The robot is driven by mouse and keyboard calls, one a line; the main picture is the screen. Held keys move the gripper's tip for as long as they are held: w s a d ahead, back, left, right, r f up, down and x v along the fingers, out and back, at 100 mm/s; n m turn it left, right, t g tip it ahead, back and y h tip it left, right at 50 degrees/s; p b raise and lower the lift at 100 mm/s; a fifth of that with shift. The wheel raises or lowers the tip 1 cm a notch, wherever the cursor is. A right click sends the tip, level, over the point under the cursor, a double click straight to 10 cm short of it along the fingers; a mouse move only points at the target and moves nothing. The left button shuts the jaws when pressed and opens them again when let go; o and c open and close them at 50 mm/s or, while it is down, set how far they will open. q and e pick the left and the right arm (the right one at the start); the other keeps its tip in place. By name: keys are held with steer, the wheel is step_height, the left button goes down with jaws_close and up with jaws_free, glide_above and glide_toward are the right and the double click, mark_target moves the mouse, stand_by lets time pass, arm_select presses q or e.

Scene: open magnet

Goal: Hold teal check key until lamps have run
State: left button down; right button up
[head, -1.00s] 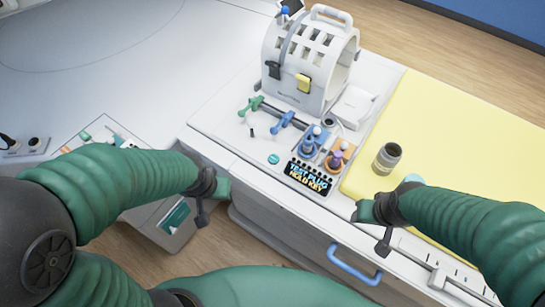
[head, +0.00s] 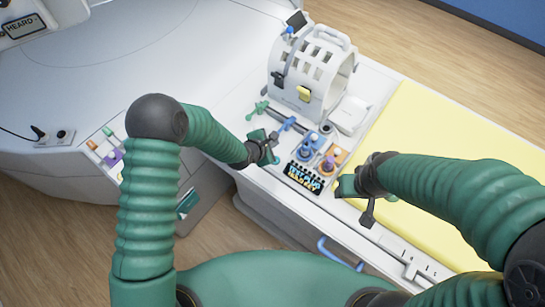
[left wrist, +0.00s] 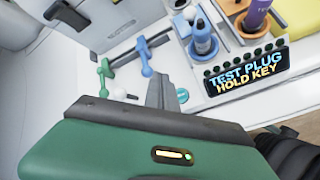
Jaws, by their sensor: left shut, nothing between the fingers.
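The teal check key (left wrist: 182,95) is a small round button on the white counter, just right of my left gripper's fingertips in the left wrist view. The black display (head: 303,179) reads "TEST PLUG HOLD KEY" in the left wrist view (left wrist: 246,76). A row of small dark lamps (left wrist: 243,62) runs along its top; none looks lit. My right gripper (head: 348,186) is over the counter's front edge, its jaws unclear.
Blue (head: 305,147) and orange (head: 328,163) holders with bottle-like plugs stand behind the display. Green (left wrist: 104,72) and blue (left wrist: 146,58) levers are left of the key. A white slotted coil housing (head: 308,78) stands behind. A yellow pad (head: 430,150) lies right.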

arm_select(q)
steer(key=shift+f, duration=0.1)
steer(key=b, duration=0.6)
glide_toward(277, 156)
steer(key=w, duration=0.1)
steer(key=w+d+f, duration=0.2)
steer(key=w, duration=0.1)
steer(key=shift+w+d, duration=0.1)
steer(key=shift+d, duration=0.05)
steer(key=shift+f+b, duration=0.3)
steer(key=shift+f, duration=0.1)
stand_by(0.9)
steer(key=shift+f, duration=0.3)
steer(key=shift+f+b, duration=0.45)
steer(key=shift+b, duration=0.2)
stand_by(4.1)
